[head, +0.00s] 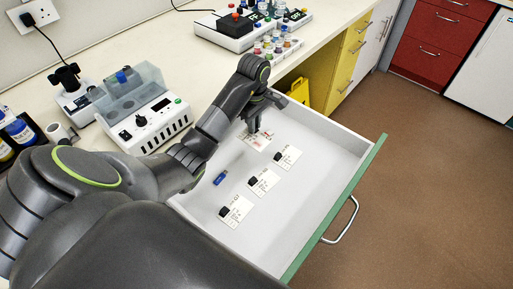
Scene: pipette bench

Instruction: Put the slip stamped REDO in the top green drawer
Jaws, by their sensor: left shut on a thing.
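A white slip with red marks (258,142) is at the fingertips of my left gripper (254,128), which is shut on its far edge. The marks are too small to read as REDO. The slip is inside the open drawer with the green front (334,212), over its white floor; I cannot tell whether it touches the floor. The drawer has a silver handle. My right gripper is not in view.
Several other white slips, each with a black clip, lie in the drawer, one (263,181) near its middle. A small blue object (220,178) lies left of them. Lab devices, including a white unit (160,124), stand on the bench. Yellow drawers (350,55) are beyond.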

